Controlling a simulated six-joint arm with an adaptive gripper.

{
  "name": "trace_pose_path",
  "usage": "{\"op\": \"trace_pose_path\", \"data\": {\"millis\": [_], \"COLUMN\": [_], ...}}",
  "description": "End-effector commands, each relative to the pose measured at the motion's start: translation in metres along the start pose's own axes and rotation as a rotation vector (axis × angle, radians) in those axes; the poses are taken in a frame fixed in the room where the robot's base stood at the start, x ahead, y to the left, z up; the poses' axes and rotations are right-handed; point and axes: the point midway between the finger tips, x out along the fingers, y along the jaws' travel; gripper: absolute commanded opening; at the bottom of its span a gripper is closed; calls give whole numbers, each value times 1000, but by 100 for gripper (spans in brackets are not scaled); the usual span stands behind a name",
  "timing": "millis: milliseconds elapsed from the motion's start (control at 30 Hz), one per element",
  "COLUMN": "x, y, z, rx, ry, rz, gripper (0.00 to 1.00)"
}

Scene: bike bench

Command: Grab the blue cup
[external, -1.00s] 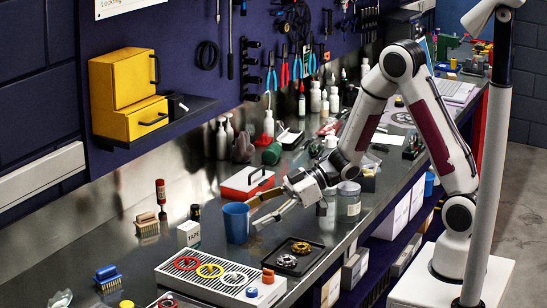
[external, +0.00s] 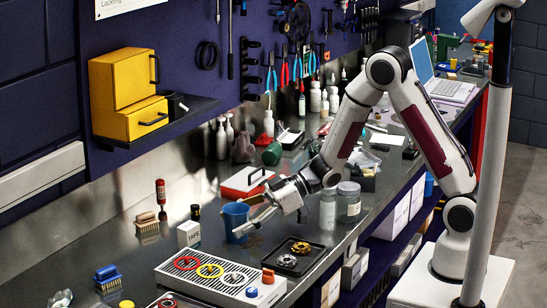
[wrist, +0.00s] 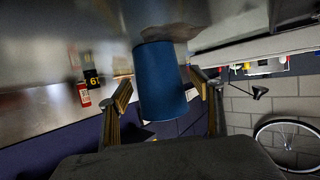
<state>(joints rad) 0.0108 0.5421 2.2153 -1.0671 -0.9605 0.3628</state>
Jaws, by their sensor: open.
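The blue cup (external: 236,217) stands upright on the metal bench, left of the middle in the external view. My gripper (external: 240,214) is at the cup, with its fingers reaching over and in front of it. In the wrist view the cup (wrist: 160,82) lies between the two open fingers of my gripper (wrist: 164,98), with a visible gap on each side. I see no clear contact between the fingers and the cup. Part of the cup is hidden behind a finger in the external view.
A red and white box (external: 246,183) is just behind the cup. A TAPE box (external: 188,234) stands to its left. A black tray with gears (external: 297,257) and a slotted white tray (external: 205,276) lie in front. Clear jars (external: 348,203) stand to the right.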

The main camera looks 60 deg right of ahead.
Motion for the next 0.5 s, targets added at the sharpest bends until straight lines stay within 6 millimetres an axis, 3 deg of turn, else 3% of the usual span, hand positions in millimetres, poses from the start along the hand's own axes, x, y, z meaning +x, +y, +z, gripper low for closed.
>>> {"op": "trace_pose_path", "data": {"millis": [133,167,300,500], "x": [0,0,0,0], "y": [0,0,0,0], "z": [0,0,0,0], "rx": [0,0,0,0], "ry": [0,0,0,0], "rz": [0,0,0,0], "gripper": [65,60,24,23]}}
